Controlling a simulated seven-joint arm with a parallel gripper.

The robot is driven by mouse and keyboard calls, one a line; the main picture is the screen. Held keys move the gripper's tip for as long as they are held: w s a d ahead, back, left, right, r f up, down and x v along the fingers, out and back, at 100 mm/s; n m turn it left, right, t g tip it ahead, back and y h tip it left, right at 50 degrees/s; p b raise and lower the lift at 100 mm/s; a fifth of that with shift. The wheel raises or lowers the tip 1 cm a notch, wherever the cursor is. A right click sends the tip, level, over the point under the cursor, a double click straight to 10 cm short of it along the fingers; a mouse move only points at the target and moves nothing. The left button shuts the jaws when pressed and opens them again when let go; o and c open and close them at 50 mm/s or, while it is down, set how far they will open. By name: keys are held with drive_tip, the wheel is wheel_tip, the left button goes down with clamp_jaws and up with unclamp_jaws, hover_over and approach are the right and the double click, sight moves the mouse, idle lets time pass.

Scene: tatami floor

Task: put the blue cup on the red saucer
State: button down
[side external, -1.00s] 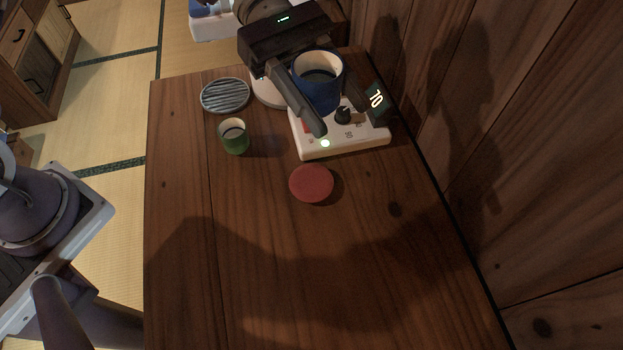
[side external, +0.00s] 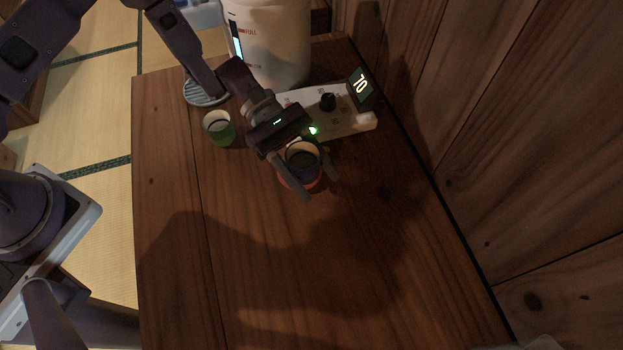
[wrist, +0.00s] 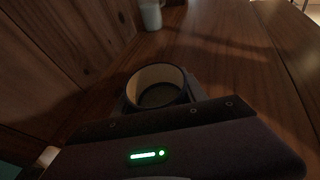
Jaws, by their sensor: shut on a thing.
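The blue cup (side external: 303,153), cream inside with a dark bottom, is upright between the fingers of my gripper (side external: 317,184). My gripper is shut on it. The red saucer (side external: 288,183) is directly beneath the cup, mostly hidden by the cup and fingers, with red edges showing. I cannot tell whether the cup touches the saucer. In the wrist view, the cup's round rim (wrist: 157,86) shows just beyond my gripper's body, and the saucer is hidden.
A green cup (side external: 218,130) stands to the left, near a striped grey coaster (side external: 205,93). Behind are a white scale-like device (side external: 345,115) with a display and a large white container (side external: 270,45). A wooden wall borders the right. The front tabletop (side external: 300,270) is clear.

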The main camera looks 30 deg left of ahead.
sight(313, 186)
drive_tip(key=shift+f, duration=1.6)
drive_tip(key=shift+f, duration=0.15)
drive_tip(key=c, duration=0.6)
unclamp_jaws()
drive_tip(key=shift+c, duration=0.2)
